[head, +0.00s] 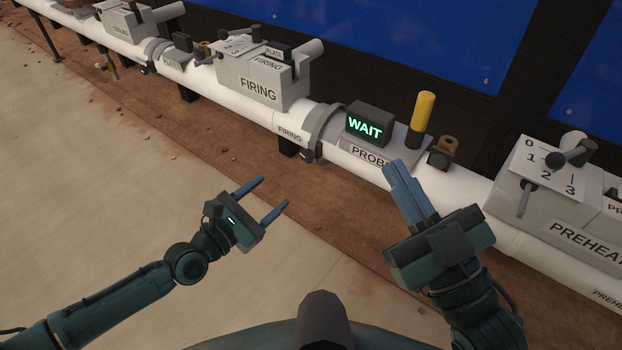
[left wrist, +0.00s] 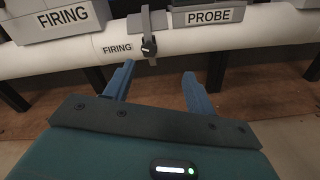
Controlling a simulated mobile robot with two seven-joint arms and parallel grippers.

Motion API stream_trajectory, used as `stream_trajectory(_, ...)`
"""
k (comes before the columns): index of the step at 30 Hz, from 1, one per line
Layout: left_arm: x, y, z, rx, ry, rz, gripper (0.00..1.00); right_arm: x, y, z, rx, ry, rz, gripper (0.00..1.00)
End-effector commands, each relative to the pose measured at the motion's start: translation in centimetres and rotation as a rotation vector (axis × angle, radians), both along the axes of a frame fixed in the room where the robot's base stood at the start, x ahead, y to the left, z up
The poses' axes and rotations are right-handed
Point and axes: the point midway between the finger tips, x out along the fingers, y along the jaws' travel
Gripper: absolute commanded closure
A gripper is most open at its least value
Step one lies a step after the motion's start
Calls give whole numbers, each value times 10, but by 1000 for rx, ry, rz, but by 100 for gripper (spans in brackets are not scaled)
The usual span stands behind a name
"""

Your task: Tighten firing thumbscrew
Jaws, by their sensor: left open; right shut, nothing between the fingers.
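The firing thumbscrew (head: 308,156) is a small dark knob at the bottom front of a grey clamp band (head: 324,122) around the white pipe, beside the pipe's FIRING label. It also shows in the left wrist view (left wrist: 149,46), just beyond my fingertips. My left gripper (head: 274,192) is open and empty, in front of and below the pipe, its fingers pointing toward the thumbscrew without touching it. How far the band is closed cannot be told. My right gripper (head: 393,168) is shut and empty, with its fingertips in front of the PROBE block.
The grey FIRING box (head: 262,85) sits on the pipe left of the clamp. A lit WAIT display (head: 369,124) and a yellow-topped post (head: 422,112) stand to its right. A PREHEAT box (head: 555,190) is at far right. The floor in front is clear.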

Motion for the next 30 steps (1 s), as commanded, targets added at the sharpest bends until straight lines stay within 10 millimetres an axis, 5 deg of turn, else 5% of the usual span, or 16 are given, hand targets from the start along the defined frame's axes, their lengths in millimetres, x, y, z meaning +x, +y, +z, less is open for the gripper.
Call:
stream_trajectory(1,7,6,-16,-49,31,10,45,-4,1,-11,4,-29,9,100)
stream_trajectory(9,24,12,-21,-172,108,31,45,-10,2,-5,13,-90,23,100)
stream_trajectory(30,119,-57,-21,-169,107,30,45,-16,-1,24,-15,-345,28,100)
